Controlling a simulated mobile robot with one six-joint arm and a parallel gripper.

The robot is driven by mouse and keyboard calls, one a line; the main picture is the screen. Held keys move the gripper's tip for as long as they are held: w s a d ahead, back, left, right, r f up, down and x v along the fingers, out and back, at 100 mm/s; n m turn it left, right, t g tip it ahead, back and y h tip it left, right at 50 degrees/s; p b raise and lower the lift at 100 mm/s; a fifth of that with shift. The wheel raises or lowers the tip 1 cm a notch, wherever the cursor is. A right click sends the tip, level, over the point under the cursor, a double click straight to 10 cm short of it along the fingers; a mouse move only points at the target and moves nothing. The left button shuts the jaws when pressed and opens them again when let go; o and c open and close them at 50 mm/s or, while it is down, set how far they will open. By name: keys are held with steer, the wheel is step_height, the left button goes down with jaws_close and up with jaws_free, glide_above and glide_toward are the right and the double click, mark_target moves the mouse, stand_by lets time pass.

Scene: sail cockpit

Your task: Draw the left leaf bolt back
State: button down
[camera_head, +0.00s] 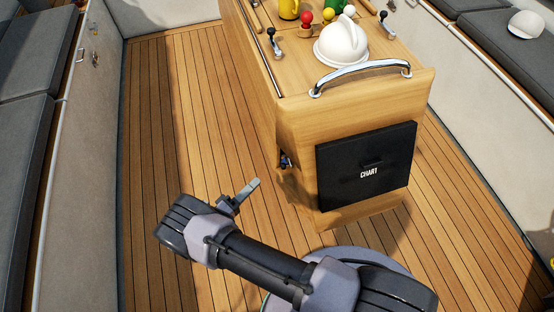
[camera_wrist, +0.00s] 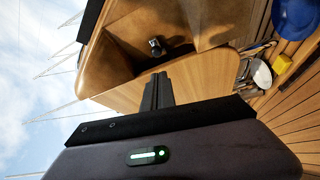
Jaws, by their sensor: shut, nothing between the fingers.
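The wooden table pedestal (camera_head: 310,120) stands in the middle of the cockpit. A small dark metal fitting (camera_head: 286,160) sits in a recess low on its left side, partly shaded; it looks like the bolt. The wrist view shows a dark knob (camera_wrist: 156,46) inside a wooden recess, likely the same fitting. My gripper (camera_head: 253,186) is left of and a little below the recess, apart from it. In the wrist view my shut, empty fingers (camera_wrist: 158,85) point toward the knob, with a gap between. Two levers with dark knobs, left (camera_head: 273,40) and right (camera_head: 386,23), stand on the table top.
A black CHART panel (camera_head: 365,168) covers the pedestal's near end, below a chrome handrail (camera_head: 360,73). Cushioned benches, left (camera_head: 25,130) and right (camera_head: 510,50), line both sides. The plank floor (camera_head: 180,120) left of the pedestal is clear.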

steer(key=b+x, duration=0.1)
steer(key=x, duration=0.9)
steer(key=shift+b, duration=0.4)
steer(key=shift+d, duration=0.1)
steer(key=s+p, duration=0.1)
steer(key=s, duration=0.1)
steer(key=s+d, duration=0.1)
steer(key=s, duration=0.2)
steer(key=shift+d+p, duration=0.15)
steer(key=shift+p, duration=0.25)
steer(key=shift+f, duration=0.1)
